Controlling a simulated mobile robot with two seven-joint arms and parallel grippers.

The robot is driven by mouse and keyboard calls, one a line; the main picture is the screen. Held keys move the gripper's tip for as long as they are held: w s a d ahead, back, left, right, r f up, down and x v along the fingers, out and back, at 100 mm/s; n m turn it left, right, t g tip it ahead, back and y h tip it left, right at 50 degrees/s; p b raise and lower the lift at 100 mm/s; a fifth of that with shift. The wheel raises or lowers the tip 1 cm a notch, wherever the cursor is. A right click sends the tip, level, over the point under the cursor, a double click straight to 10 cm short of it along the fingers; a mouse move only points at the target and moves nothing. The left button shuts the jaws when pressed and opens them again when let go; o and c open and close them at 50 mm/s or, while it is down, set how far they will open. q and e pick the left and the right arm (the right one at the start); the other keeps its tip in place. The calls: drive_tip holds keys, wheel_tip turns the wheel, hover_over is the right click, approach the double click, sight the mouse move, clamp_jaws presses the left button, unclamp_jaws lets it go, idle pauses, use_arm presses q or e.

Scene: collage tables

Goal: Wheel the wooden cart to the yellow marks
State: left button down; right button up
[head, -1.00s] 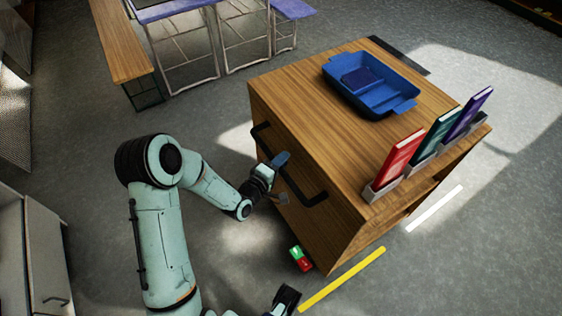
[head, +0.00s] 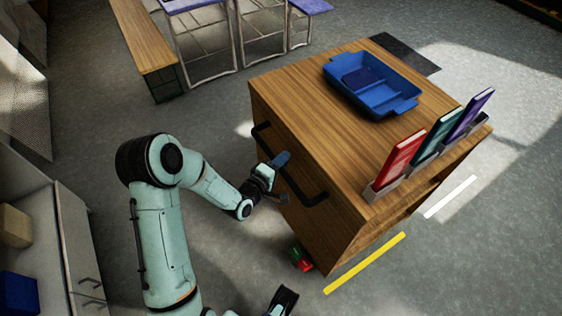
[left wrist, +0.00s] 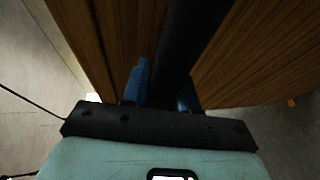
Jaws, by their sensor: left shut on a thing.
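The wooden cart (head: 290,90) stands at the centre right of the head view, with a dark bar handle (head: 311,199) on its near left side. My left gripper (head: 279,165) is shut on this handle; in the left wrist view the dark handle (left wrist: 190,40) runs between its blue fingers. One yellow mark (head: 365,263) lies on the floor beside the cart's lower right edge, outside its footprint. My right gripper (head: 284,302) shows only partly at the bottom edge, apart from the cart; its jaws are unclear.
On the cart are a blue tray (head: 396,106) and red, green and purple books (head: 402,160) in holders. A white strip (head: 451,197) lies right of the cart. A small red-green object (head: 301,260) is by its lower corner. A bench (head: 143,45) and cabinets (head: 78,240) stand left.

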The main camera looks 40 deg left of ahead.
use_arm(q)
drive_tip(key=shift+s+a, duration=0.1)
drive_tip(key=shift+s, duration=0.15)
use_arm(e)
drive_tip(key=shift+s+a, duration=0.1)
drive_tip(key=shift+s, duration=0.15)
use_arm(q)
drive_tip(key=c, duration=1)
unclamp_jaws()
drive_tip(key=shift+s+r+p, duration=0.4)
drive_tip(key=shift+s+p, duration=1.2)
drive_tip(key=shift+s, duration=0.6)
drive_tip(key=shift+s+r+p, duration=0.45)
drive_tip(key=shift+s+p, duration=1.2)
drive_tip(key=shift+s, duration=0.5)
drive_tip(key=shift+s+r+p, duration=0.4)
drive_tip(key=shift+s+p, duration=1.2)
drive_tip(key=shift+s, duration=0.6)
use_arm(e)
wheel_tip(320, 180, up, 9)
drive_tip(key=shift+s+f+g, duration=0.2)
drive_tip(key=shift+s+g, duration=0.2)
drive_tip(key=shift+s, duration=0.05)
